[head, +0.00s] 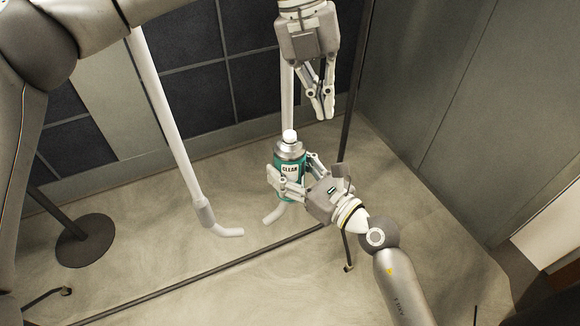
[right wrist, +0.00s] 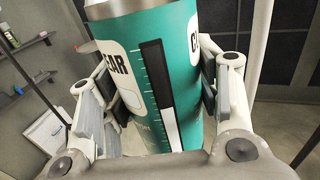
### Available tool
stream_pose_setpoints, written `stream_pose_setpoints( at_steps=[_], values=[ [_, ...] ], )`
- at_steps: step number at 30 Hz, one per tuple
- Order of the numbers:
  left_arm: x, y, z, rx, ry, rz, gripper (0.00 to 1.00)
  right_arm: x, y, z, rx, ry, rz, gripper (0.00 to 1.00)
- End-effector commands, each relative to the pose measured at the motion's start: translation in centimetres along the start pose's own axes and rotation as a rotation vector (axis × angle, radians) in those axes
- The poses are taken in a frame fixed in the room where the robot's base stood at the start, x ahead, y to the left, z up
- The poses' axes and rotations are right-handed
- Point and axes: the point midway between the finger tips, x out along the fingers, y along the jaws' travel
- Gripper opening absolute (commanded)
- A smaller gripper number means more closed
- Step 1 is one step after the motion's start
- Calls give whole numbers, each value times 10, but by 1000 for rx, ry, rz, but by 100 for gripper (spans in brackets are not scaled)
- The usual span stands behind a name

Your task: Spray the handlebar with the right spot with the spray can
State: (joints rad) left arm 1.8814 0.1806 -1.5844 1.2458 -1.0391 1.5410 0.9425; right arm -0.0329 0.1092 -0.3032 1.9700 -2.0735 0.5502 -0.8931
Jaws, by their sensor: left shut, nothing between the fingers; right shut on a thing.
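The green spray can (head: 290,158) with a white cap and a "CLEAN" label stands upright in the fingers of my right gripper (head: 292,184). In the right wrist view the can (right wrist: 150,75) fills the space between the two fingers of that gripper (right wrist: 155,110). My left gripper (head: 324,112) hangs above and to the right of the can, shut and empty, fingers pointing down. One white handlebar (head: 172,118) with a curved lower end is left of the can. A second handlebar (head: 287,95) runs behind the can, which hides part of it. No spot is discernible on either.
A dark round base with a post (head: 85,240) stands at the left. A dark bar (head: 200,273) crosses the pale floor. Dark tiled panels (head: 205,95) are behind, and a grey wall (head: 440,100) is at the right. The right wrist view shows shelves (right wrist: 30,45) at the left.

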Motion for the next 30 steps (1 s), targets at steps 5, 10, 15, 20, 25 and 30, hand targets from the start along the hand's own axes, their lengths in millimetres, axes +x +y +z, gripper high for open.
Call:
stream_pose_setpoints(
  at_steps=[5,10,15,20,25,30],
  values=[
    [-31,32,-3,-44,-85,204,0,0,0,1,0,-3,-1,28],
    [-41,45,-5,-69,-115,278,0,0,0,1,0,-3,-1,28],
    [-29,50,-4,-71,-116,285,0,0,0,1,0,-3,-1,28],
    [-9,55,-2,-71,-116,282,0,0,0,1,0,-3,0,28],
    [9,60,0,-70,-116,281,0,0,0,1,0,-3,0,28],
    [18,63,1,-70,-115,280,0,0,0,1,0,-3,0,28]
  ],
)
